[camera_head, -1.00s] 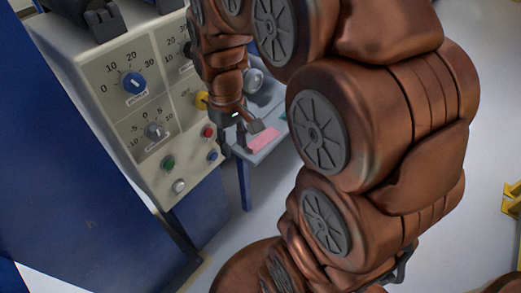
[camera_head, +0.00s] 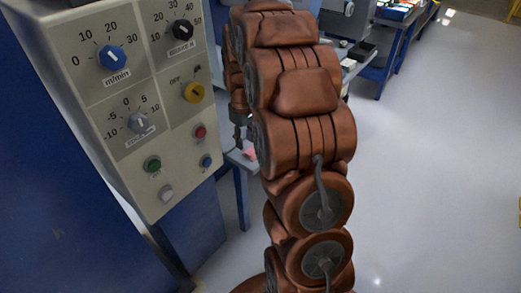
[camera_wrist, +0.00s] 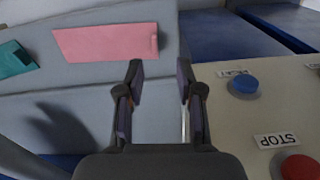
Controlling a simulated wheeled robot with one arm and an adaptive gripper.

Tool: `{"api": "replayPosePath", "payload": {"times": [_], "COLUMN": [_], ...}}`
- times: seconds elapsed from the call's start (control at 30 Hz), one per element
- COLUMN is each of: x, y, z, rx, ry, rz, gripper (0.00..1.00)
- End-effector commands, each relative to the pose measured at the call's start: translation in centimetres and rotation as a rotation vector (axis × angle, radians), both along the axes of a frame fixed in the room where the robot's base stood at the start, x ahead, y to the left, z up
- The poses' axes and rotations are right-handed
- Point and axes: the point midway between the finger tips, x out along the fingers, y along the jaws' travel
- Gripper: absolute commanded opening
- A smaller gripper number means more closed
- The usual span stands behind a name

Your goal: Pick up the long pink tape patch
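The long pink tape patch (camera_wrist: 105,42) lies flat on a grey shelf (camera_wrist: 85,90) in the wrist view, at upper left. Only a small bit of the pink patch (camera_head: 250,153) shows in the head view, beside my arm. In the head view my gripper (camera_head: 240,140) is small and partly hidden by my arm.
A teal patch (camera_wrist: 14,59) lies left of the pink one. The control panel (camera_head: 115,110) with knobs and buttons stands close by; its blue button (camera_wrist: 243,85) and red stop button (camera_wrist: 300,167) are right of my gripper. Blue-legged tables (camera_head: 385,65) stand behind.

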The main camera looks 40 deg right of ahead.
Motion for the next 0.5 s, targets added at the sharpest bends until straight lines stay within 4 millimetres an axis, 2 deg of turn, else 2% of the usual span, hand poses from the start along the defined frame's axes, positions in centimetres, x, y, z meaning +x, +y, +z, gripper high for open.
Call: {"api": "replayPosePath", "payload": {"times": [0.27,0.5], "x": [0.0,-0.2], "y": [-0.3,-0.7], "z": [-2.1,-5.3], "rx": [0.000,0.002], "ry": [0.000,0.003], "rz": [-0.002,0.000], "gripper": [0.36,0.36]}}
